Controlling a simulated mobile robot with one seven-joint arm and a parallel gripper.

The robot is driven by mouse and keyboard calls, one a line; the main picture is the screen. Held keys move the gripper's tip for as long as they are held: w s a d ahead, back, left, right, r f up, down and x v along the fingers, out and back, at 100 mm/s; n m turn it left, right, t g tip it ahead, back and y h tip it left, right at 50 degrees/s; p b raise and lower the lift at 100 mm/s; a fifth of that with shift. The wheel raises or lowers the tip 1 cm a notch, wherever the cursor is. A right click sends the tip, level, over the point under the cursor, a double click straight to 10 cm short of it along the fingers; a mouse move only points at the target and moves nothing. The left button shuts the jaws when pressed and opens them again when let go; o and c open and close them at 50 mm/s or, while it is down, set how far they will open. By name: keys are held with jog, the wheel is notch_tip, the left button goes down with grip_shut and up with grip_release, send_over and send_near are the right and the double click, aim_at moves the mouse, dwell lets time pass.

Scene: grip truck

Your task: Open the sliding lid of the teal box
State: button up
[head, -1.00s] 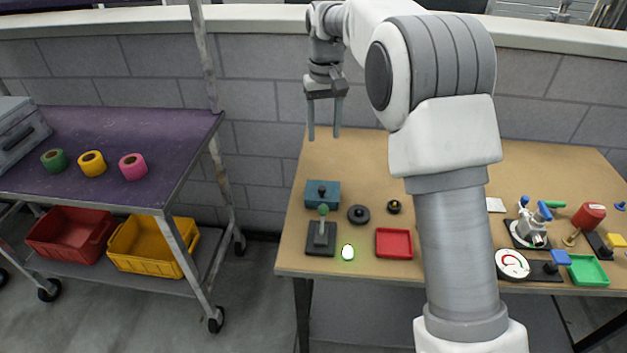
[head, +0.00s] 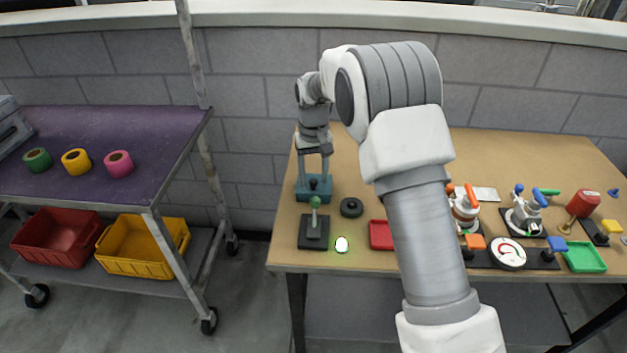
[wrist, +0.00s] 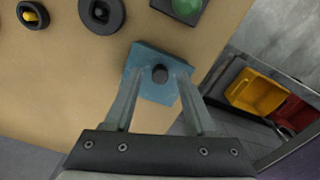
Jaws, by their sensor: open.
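The teal box (head: 314,195) stands near the left edge of the tan table, with a dark round knob (wrist: 160,74) on its top. In the wrist view the teal box (wrist: 150,90) lies between and just beyond the fingertips. My gripper (head: 313,174) is above the box, pointing down, with its fingers apart. In the wrist view my gripper (wrist: 158,72) has one finger on each side of the knob, with a gap to it. The lid appears closed; its seam is too small to make out.
A green-knobbed lever on a dark base (head: 314,232) stands just in front of the box. A purple-topped cart (head: 110,150) stands left.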

jog(key=shift+f, duration=0.55)
grip_shut()
dwell(1.1)
